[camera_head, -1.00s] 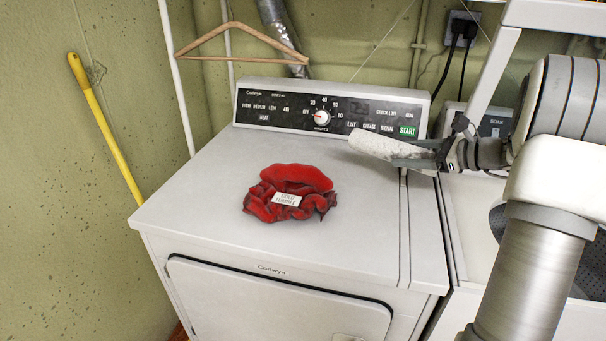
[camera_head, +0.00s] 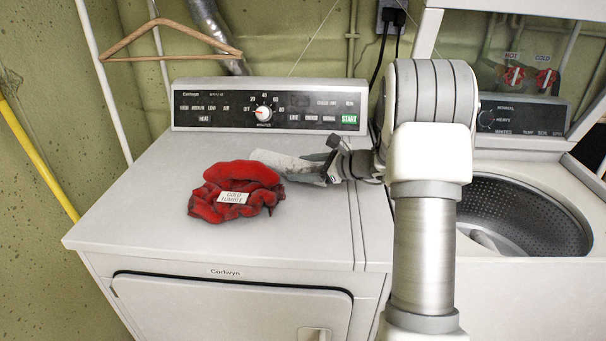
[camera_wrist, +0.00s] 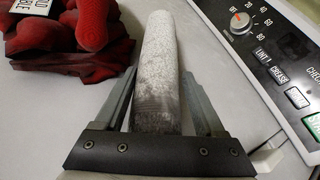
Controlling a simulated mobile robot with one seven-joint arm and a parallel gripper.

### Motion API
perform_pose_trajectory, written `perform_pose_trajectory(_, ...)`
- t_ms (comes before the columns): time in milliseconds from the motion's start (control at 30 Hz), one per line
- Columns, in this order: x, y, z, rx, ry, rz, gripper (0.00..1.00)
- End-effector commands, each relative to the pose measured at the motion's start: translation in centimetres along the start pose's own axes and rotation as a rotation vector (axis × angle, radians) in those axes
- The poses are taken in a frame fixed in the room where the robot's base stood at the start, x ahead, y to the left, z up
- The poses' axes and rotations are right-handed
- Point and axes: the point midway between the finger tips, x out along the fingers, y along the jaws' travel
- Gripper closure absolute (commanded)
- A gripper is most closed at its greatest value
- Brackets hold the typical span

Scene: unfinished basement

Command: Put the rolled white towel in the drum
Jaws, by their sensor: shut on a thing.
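The rolled white towel (camera_head: 272,157) is a pale roll with a greyish part near my gripper. It also shows lengthwise between the fingers in the wrist view (camera_wrist: 159,50). My gripper (camera_head: 312,172) is shut on it, low over the right part of the dryer top. I cannot tell whether the towel touches the surface. The drum (camera_head: 530,212) is the open, perforated metal tub of the washer at right, with a pale agitator partly showing inside. My arm stands between the dryer top and the drum in the head view.
A crumpled red cloth (camera_head: 235,192) with a white label lies on the dryer top (camera_head: 170,240), just left of the towel. The dryer's control panel (camera_head: 270,106) rises behind. The washer's raised lid (camera_head: 530,8) and its panel (camera_head: 520,116) stand behind the drum. The dryer's front top is clear.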

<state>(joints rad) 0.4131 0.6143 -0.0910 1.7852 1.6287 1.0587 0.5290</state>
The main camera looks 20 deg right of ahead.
Motion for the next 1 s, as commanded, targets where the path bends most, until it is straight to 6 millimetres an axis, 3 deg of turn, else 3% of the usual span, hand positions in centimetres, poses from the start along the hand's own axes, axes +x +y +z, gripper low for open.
perform_pose_trajectory(67,0.46,0.34,-1.02,0.001,0.000,0.001,0.89)
perform_pose_trajectory(433,0.59,0.41,-1.42,-0.001,-0.001,0.000,0.89)
perform_pose_trajectory(467,0.58,0.42,-1.42,-0.001,-0.001,0.000,0.26)
perform_pose_trajectory(600,0.54,0.39,-1.31,-0.001,-0.001,0.000,0.01)
perform_pose_trajectory(1000,-0.02,0.24,-0.94,-0.001,0.000,-0.001,0.00)
